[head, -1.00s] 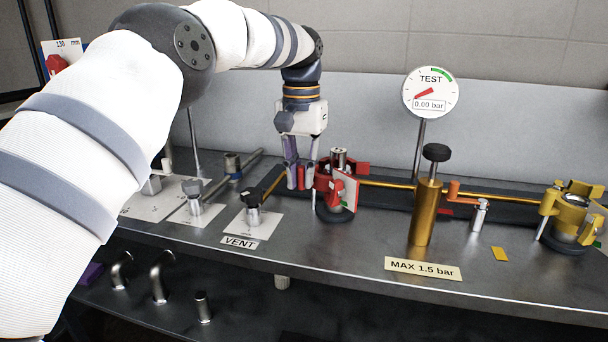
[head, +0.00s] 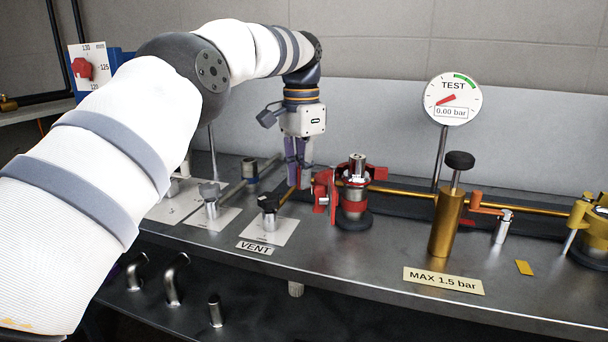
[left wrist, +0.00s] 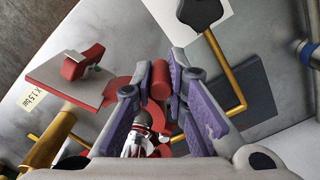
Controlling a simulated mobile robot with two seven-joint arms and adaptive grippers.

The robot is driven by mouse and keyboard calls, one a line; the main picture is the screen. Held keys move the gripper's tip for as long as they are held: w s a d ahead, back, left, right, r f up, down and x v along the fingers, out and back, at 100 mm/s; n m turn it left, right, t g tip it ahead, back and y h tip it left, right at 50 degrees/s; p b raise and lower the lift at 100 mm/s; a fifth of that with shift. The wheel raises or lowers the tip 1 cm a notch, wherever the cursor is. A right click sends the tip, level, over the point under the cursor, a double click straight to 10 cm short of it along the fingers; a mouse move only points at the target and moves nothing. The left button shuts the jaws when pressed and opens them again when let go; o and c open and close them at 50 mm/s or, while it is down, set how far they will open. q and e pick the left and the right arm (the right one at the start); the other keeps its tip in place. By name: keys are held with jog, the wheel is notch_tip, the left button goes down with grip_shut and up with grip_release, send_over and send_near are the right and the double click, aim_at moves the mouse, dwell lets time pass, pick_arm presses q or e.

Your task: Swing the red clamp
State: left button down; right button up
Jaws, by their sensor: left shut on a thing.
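The red clamp (head: 333,197) sits around a silver fitting (head: 355,203) in the middle of the bench, with its plate at the left of the fitting. My left gripper (head: 299,182) reaches down at the clamp's left side. In the left wrist view its purple-padded fingers (left wrist: 160,82) are shut on the clamp's red handle (left wrist: 160,76). A pale plate with a red edge (left wrist: 60,82) and a red block (left wrist: 84,64) show to the left there. The fitting is partly hidden behind the fingers in that view. My right gripper is not in view.
A brass cylinder with a black knob (head: 446,222) and the TEST gauge (head: 453,98) stand to the right. A yellow clamp (head: 584,220) is at the right edge. The VENT valve (head: 269,205) stands in front of the gripper. An amber pipe (head: 410,193) runs behind.

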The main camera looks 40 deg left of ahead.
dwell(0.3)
pick_arm(q)
jog(key=c, duration=1.6)
grip_release()
jog(key=shift+o, duration=0.2)
